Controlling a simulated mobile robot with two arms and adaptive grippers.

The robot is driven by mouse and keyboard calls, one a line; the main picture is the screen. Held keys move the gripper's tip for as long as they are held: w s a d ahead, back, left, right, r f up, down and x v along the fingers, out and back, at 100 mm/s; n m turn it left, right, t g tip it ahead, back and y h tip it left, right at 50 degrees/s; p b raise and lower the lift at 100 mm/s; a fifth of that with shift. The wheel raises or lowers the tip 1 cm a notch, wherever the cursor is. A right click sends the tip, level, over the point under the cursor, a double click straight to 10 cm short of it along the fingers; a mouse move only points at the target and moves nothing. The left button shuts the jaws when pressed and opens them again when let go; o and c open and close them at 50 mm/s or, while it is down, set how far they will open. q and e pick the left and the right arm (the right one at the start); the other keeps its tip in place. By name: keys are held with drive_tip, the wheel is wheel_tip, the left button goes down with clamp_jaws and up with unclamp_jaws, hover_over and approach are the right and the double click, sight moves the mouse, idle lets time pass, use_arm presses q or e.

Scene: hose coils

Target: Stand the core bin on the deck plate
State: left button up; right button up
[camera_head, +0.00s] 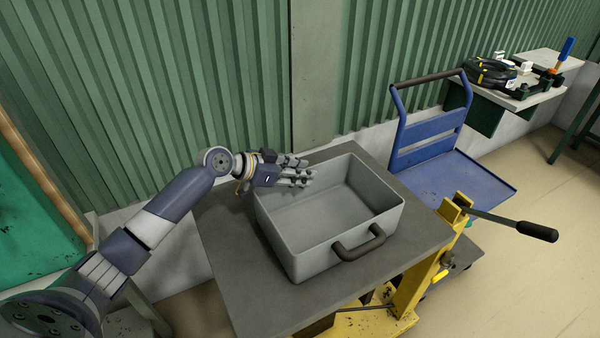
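The core bin (292,238) is an open grey box with a dark handle (358,244) on its near right side. It stands upright and looks empty. Under it is a flat dark grey plate (232,262), which seems to be the deck plate. My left gripper (305,173) is at the bin's far left corner, with its fingers spread over the rim. Nothing shows between the fingers, and I cannot tell whether they touch the wall. My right gripper is out of view.
Yellow lift parts (412,286) and a black-gripped lever (538,231) are at the plate's right. A blue trolley (455,178) stands behind. A green corrugated wall (230,75) closes the back.

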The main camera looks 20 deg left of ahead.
use_arm(q)
drive_tip(key=shift+p+v, duration=0.55)
drive_tip(key=shift+v, duration=3.4)
drive_tip(key=v, duration=1.2)
drive_tip(key=shift+s+a, duration=0.1)
